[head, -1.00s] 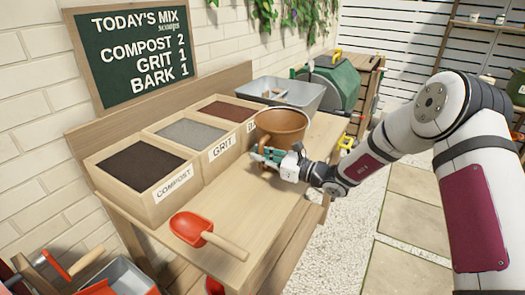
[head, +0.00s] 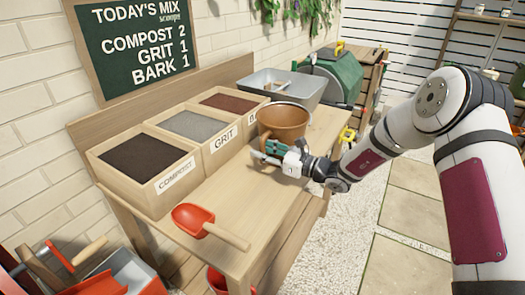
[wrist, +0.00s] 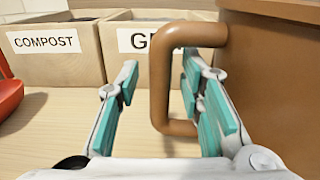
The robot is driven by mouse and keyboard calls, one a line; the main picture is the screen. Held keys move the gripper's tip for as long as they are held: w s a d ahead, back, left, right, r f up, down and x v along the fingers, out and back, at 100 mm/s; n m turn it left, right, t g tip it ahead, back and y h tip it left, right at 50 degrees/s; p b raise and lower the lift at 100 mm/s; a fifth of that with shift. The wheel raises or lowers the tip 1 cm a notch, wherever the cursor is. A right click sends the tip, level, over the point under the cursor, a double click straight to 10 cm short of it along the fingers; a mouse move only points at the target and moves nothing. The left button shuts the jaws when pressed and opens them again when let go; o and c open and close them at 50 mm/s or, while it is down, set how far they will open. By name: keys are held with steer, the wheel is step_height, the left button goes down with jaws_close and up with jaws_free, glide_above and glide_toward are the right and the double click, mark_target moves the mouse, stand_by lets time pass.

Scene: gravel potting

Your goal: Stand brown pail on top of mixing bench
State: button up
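The brown pail (head: 284,122) stands upright on the mixing bench (head: 225,215), near its right part and beside the bark box. Its side handle (wrist: 160,85) shows large in the wrist view, with part of the pail's wall (wrist: 275,75) at the right. My gripper (head: 264,153) is low over the bench at the handle side of the pail. In the wrist view my gripper (wrist: 160,100) is open, its teal-padded fingers on either side of the handle. A clear gap shows between the left finger and the handle. The pail's foot is partly hidden by the gripper in the head view.
Boxes of compost (head: 150,178), grit (head: 205,146) and bark (head: 243,122) line the back of the bench. A red scoop (head: 193,218) lies near the front left. A grey tub (head: 283,88) stands behind the pail. The bench middle is clear.

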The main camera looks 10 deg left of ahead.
steer(key=v, duration=1.1)
steer(key=shift+d+p, duration=0.3)
steer(key=shift+d, duration=0.05)
steer(key=s+d+r+n+g+h, duration=0.1)
steer(key=s+r+n+g+h, duration=0.15)
steer(key=s+r+n, duration=0.4)
steer(key=s+d+r+n+g+h, duration=0.1)
steer(key=s+r+n+g+h, duration=0.15)
steer(key=s, duration=0.65)
steer(key=s+r+n+g+h, duration=0.2)
steer(key=s+r+n+g, duration=0.1)
steer(key=s+r+n, duration=0.3)
steer(key=s+d+n+t+h, duration=0.4)
steer(key=s+d+h, duration=0.6)
steer(key=s+d, duration=0.9)
steer(key=s+n, duration=0.1)
steer(key=n, duration=0.1)
steer(key=shift+s+r+n, duration=0.15)
steer(key=shift+r+n, duration=0.25)
step_height(320, 180, up, 11)
steer(key=t+p, duration=0.2)
steer(key=p, duration=0.7)
